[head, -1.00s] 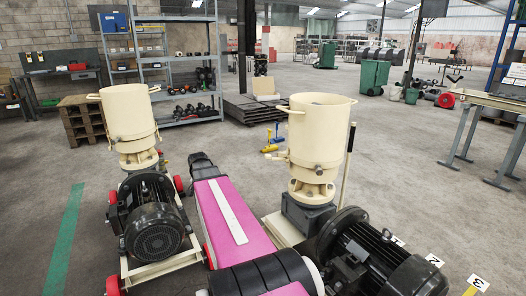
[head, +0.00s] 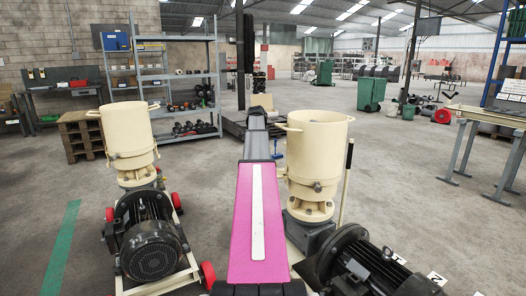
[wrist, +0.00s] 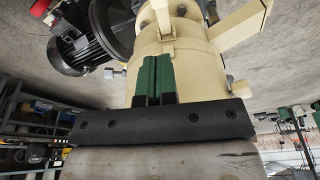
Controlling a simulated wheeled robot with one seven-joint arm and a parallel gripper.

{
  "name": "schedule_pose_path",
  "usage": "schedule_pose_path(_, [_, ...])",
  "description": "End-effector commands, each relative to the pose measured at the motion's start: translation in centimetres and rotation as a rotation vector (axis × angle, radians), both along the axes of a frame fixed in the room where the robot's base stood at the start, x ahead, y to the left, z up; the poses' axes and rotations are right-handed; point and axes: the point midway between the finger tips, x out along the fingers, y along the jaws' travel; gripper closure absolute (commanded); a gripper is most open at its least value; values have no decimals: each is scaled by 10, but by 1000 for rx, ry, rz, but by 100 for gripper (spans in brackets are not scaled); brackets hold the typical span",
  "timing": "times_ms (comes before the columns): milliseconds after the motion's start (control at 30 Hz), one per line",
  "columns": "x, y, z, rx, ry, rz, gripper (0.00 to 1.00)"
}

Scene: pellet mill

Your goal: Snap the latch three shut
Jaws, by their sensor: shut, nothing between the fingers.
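My gripper (wrist: 154,78) shows in the wrist view as two green fingers pressed together on a dark mount, with nothing between them. They overlap the view of a cream pellet mill body, and I cannot tell if they touch it. A small bolt or knob (wrist: 119,72) sticks out beside them. In the head view, two cream pellet mills stand on the floor, one left (head: 129,130) and one right (head: 317,145). My pink arm reaches forward between them; its fingers cannot be made out there. I cannot pick out latch three in either view.
Black motors stand at the left mill (head: 150,250) and right mill (head: 375,270). White number cards, one reading 2 (head: 437,278), are at lower right. A metal rack (head: 178,85), pallets (head: 80,135) and a table (head: 490,115) stand around. The floor between is largely clear.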

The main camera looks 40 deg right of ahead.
Motion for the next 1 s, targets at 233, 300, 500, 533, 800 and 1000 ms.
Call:
schedule_pose_path(233, [-4,-9,-48,2,1,3,100])
schedule_pose_path(300, [-5,-11,-61,2,1,3,100])
schedule_pose_path(500, [-4,-11,-92,1,0,4,100])
schedule_pose_path(533, [-4,-10,-96,1,0,4,100])
schedule_pose_path(800, [-3,-8,-112,0,0,3,100])
schedule_pose_path(1000, [-3,-8,-112,0,0,3,100])
